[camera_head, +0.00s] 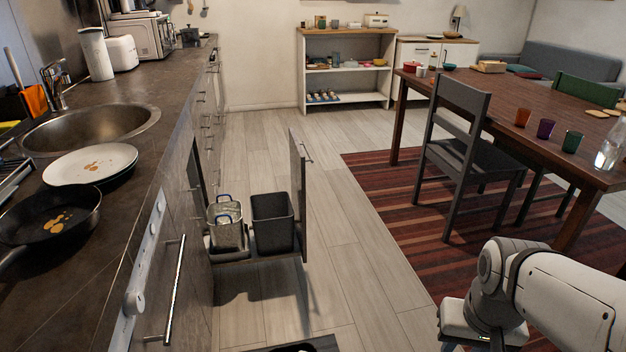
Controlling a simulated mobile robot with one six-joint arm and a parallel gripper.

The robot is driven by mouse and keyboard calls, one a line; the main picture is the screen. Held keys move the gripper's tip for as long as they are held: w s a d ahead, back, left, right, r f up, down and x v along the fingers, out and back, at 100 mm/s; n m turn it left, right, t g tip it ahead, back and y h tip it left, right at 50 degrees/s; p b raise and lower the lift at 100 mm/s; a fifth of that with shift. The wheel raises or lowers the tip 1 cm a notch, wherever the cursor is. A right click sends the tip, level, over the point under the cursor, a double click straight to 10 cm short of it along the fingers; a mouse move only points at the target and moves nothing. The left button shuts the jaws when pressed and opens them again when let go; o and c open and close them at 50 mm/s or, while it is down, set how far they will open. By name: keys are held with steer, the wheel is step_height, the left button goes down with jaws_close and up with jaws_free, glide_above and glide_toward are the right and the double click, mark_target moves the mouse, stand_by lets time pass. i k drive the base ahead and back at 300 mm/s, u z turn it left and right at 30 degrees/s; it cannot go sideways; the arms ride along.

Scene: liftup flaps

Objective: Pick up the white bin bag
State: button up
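A pale, whitish-grey bag with blue loops at its top (228,232) sits in the left part of the pulled-out under-counter unit (262,257). It looks like the white bin bag, but it is small and its details are hard to make out. A dark open bin (272,222) stands to the right of it in the same unit, and its inside looks empty. My white arm shows at the lower right, well apart from the bag. The fingers of my gripper are not in view.
The unit's tall front panel (299,196) stands out into the aisle, right of the bins. The counter (130,190) runs along the left. A grey chair (465,150) and a wooden table (500,110) stand on the right. The floor (345,225) between is clear.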

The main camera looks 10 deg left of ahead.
mark_target(227, 226)
steer(key=z, duration=0.3)
steer(key=i, duration=2.9)
steer(key=u, duration=3.1)
steer(key=i, duration=1)
steer(key=z, duration=0.05)
